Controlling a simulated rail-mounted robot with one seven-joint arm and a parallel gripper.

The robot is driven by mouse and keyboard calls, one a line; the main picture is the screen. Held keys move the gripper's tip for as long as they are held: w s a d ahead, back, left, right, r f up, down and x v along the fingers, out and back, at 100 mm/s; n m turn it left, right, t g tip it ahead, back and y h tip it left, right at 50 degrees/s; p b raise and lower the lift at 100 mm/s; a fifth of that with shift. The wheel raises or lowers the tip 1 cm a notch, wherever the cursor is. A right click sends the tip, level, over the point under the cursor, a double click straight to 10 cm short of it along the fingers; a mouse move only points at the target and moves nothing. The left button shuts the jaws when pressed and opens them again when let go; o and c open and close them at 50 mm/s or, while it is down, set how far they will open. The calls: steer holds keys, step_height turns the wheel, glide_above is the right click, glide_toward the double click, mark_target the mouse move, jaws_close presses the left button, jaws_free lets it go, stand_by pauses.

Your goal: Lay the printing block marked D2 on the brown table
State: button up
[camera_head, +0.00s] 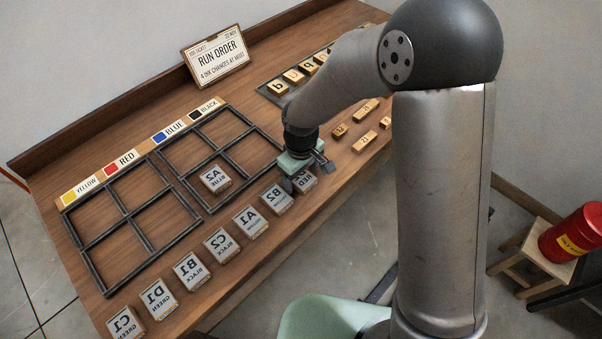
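The brown table (250,245) runs diagonally across the view. A row of printing blocks with mirrored marks lies along its front edge. My gripper (305,174) points down at the right end of this row, over a block with RED on its face (306,184). Its fingers look spread to either side of that block, but whether they touch it is hidden. The gripper covers most of this block's mark, so I cannot read it as D2. The other blocks in the row read B2, A1, C2, B1, D1 and C1; none shows D2.
A dark metal frame (152,243) with several compartments lies behind the row; block A2 (215,178) sits in one. Colour labels (120,160) line its back. A run order sign (217,56) stands behind. Small wooden pieces (364,143) lie right of my gripper.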

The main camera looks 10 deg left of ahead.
mark_target(301, 177)
step_height(301, 177, up, 12)
steer(key=shift+r, duration=0.25)
steer(key=s+d+r+m, duration=0.2)
steer(key=d, duration=0.4)
steer(key=s+d+r+m, duration=0.2)
steer(key=d+m, duration=0.1)
steer(key=d, duration=0.4)
steer(key=s+d+m, duration=0.6)
steer(key=s+d, duration=0.5)
steer(key=shift+s+d, duration=0.3)
